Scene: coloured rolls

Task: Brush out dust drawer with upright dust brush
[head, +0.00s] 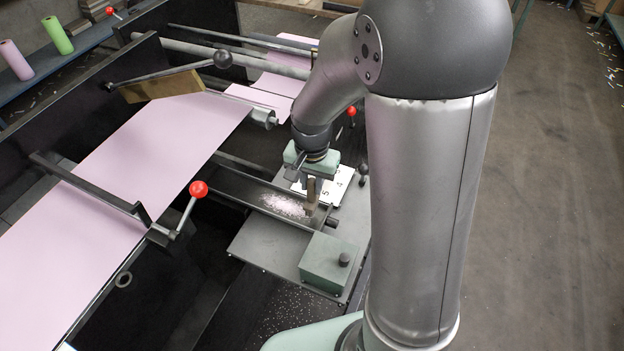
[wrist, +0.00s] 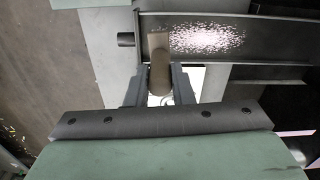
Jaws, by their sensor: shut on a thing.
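The dust brush (wrist: 159,72) is brown and stands upright between the two dark fingers of my gripper (wrist: 160,84), which is shut on its handle. In the head view the brush (head: 311,196) shows below my gripper. Its lower end is at the dust drawer (head: 240,186), a long dark metal trough. A patch of pale pink dust (head: 285,205) lies in the trough, just left of the brush. In the wrist view the dust (wrist: 207,39) lies right of the brush head. I cannot tell whether the bristles touch the drawer floor.
White number cards (head: 337,186) lie on the grey plate behind the brush. A green box with a black knob (head: 328,262) stands in front. A red-knobbed lever (head: 198,189) and a pink paper web (head: 140,150) are to the left. Open floor lies right.

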